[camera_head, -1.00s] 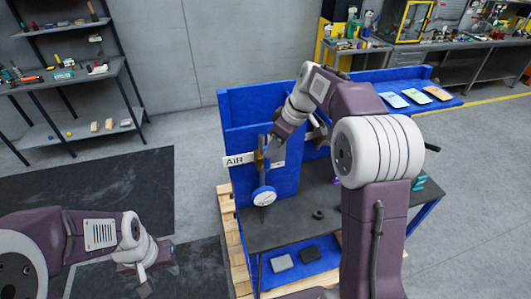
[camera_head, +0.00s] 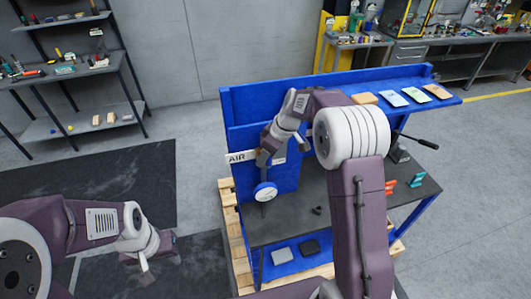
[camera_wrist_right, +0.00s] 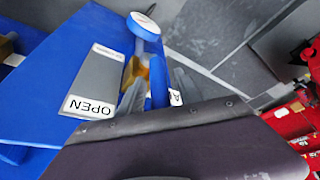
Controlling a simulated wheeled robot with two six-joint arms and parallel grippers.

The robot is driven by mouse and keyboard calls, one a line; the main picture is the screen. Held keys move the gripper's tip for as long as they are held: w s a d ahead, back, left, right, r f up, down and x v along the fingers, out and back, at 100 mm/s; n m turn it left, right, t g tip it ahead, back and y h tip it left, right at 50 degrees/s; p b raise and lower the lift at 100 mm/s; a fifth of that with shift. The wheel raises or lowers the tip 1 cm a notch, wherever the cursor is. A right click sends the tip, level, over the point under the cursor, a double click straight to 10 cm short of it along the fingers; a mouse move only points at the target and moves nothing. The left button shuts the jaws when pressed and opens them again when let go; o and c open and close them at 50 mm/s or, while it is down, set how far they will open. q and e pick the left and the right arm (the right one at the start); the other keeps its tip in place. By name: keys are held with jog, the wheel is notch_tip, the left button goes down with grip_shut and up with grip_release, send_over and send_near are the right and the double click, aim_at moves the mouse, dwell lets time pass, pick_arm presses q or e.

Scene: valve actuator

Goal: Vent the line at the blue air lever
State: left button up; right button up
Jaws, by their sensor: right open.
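The blue air lever (camera_wrist_right: 159,82) shows in the right wrist view as a blue bar between the fingers of my right gripper (camera_wrist_right: 158,88). The fingers are open on either side of it; contact cannot be told. A brass-coloured valve part (camera_wrist_right: 137,70) is just beside it. In the head view my right gripper (camera_head: 266,155) is at the white AIR label (camera_head: 238,157) on the blue panel and hides the lever. The round gauge (camera_head: 265,192) hangs below it. My left gripper (camera_head: 158,256) is low at the left, away from the bench; its jaw opening is unclear.
A grey plate with an OPEN label (camera_wrist_right: 90,106) is on the panel beside the valve. The dark bench top (camera_head: 285,223) bears a small black part (camera_head: 317,210). A wooden pallet (camera_head: 233,228) lies underneath. A shelf rack (camera_head: 85,75) stands at the left. Floor between is clear.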

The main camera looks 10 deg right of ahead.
grip_shut()
dwell(1.4)
